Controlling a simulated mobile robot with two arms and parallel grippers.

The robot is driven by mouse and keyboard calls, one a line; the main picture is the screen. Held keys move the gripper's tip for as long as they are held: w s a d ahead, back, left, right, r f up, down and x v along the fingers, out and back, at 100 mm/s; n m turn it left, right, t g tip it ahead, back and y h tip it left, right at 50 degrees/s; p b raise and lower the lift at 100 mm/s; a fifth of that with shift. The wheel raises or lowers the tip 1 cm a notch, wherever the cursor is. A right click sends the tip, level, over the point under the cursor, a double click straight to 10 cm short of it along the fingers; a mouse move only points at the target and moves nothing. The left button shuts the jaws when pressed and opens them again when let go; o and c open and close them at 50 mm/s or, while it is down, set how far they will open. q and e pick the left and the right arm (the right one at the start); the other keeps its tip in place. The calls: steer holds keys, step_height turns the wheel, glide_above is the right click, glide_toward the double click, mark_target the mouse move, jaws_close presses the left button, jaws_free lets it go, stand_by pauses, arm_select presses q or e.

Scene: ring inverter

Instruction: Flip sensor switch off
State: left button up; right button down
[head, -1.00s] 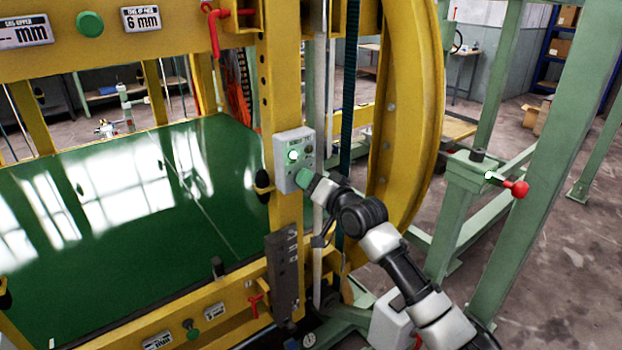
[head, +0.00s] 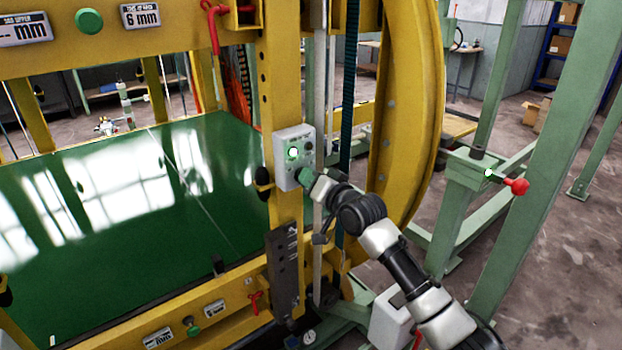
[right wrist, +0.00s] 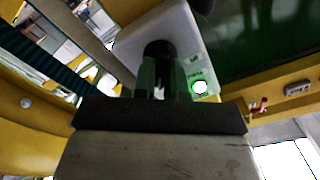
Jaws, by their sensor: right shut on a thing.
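The sensor switch box (head: 283,160) is a light grey box on the yellow upright post, with a lit green-white light (head: 293,153) on its face. My right gripper (head: 304,178) is at the lower right of the box's face. In the right wrist view, the box (right wrist: 185,35) fills the upper middle, and the lit light (right wrist: 200,87) shows to the right of the fingers. There my right gripper (right wrist: 160,75) is shut on a dark round knob or switch (right wrist: 159,48) on the box. The fingers hide part of it. My left gripper is not in view.
The yellow ring frame (head: 410,130) curves behind my right arm. A green panel (head: 110,200) lies to the left. A red-knobbed lever (head: 516,186) sticks out from a green stand at the right. A dark notched plate (head: 284,270) is below the box.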

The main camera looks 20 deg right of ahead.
steer(key=shift+s+a+n+p, duration=0.1)
steer(key=shift+n+p, duration=0.2)
steer(key=shift+n, duration=2.25)
steer(key=shift+w+a+n+p, duration=0.15)
steer(key=shift+n+p, duration=0.2)
steer(key=shift+n, duration=2.15)
steer(key=shift+s+a+n+p, duration=0.15)
steer(key=shift+n+p, duration=0.15)
steer(key=shift+n, duration=2.25)
steer(key=c, duration=1.2)
jaws_free()
steer(key=shift+s+d, duration=0.1)
steer(key=b+v, duration=0.3)
steer(key=v, duration=0.7)
steer(key=shift+s+d, duration=0.1)
steer(key=shift+s, duration=0.2)
